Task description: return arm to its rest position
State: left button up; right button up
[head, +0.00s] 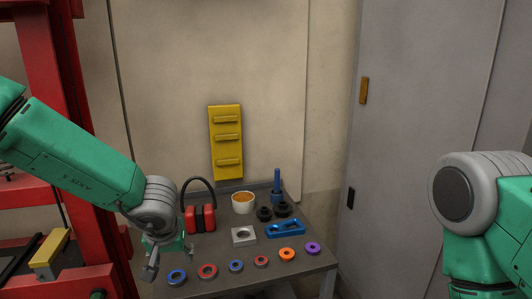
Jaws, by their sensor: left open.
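My left arm is green with a grey wrist and comes in from the left. Its gripper (165,262) hangs down over the left front part of the grey table (215,285), with its fingers apart and nothing seen between them. A blue ring (177,277) lies on the table just right of the fingertips. My right arm shows at the right edge as a green and grey joint; its gripper is out of view.
On the table are red ear muffs (200,218), a white cup (243,203), a blue post (277,183), a grey square block (244,236), a blue bracket (285,229) and several coloured rings. A red frame (55,75) stands left. A grey cabinet (420,90) stands right.

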pick_arm(q)
jog(key=shift+y, duration=0.5)
jog(key=s+a+f, duration=0.1)
jog(key=f, duration=0.1)
jog(key=s+a+f, duration=0.1)
jog(key=f, duration=0.1)
jog(key=s+a+f, duration=0.1)
jog(key=f, duration=0.1)
jog(key=shift+f, duration=0.15)
jog(key=s+a+f+m+g, duration=0.1)
jog(key=s+f, duration=0.5)
jog(key=s, duration=0.4)
jog(key=s+a+f+g+h+b, duration=0.1)
jog(key=s+a+f, duration=0.1)
jog(key=s+f, duration=0.4)
jog(key=s+a+f+m+g+h+b, duration=0.1)
jog(key=s+f, duration=0.5)
jog(key=s, duration=1)
jog(key=shift+a+f+m+g, duration=0.2)
jog(key=shift+a+m+g, duration=0.1)
jog(key=shift+a+g, duration=0.15)
pick_arm(e)
jog(key=shift+w+a+f, duration=0.1)
jog(key=shift+a+f, duration=0.1)
jog(key=shift+f, duration=0.3)
jog(key=shift+w+a+f, duration=0.1)
jog(key=shift+a+f, duration=0.05)
jog(key=shift+f, duration=0.35)
pick_arm(q)
jog(key=shift+s+d, duration=0.1)
